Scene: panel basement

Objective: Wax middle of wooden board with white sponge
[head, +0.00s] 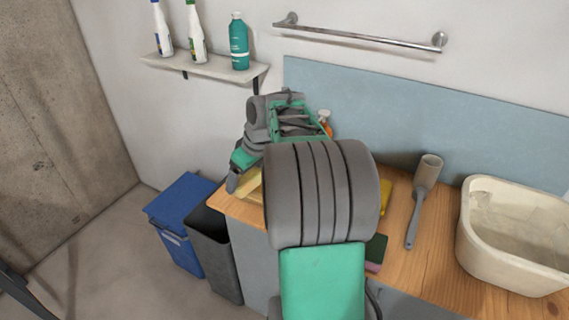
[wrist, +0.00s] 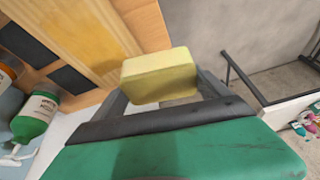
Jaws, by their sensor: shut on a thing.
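My gripper (wrist: 163,88) is shut on a pale yellow sponge block (wrist: 160,74), held between its two fingers; this is the only light sponge I see clearly. The wooden board (wrist: 45,12) shows at the upper left of the wrist view, pale with a darker amber patch (wrist: 92,38). The sponge appears just beside the board's edge in that view; I cannot tell whether they touch. In the head view my gripper (head: 233,178) is at the counter's left end, and my arm hides the sponge and most of the board (head: 251,188).
Dark pads (wrist: 70,80) lie beside the board. A green bottle (wrist: 35,115) stands near. On the counter (head: 400,262) are a dark green and pink sponge (head: 375,252), a grey brush-like tool (head: 422,195) and a cream basin (head: 515,240). Blue (head: 183,225) and dark (head: 215,250) bins stand below left.

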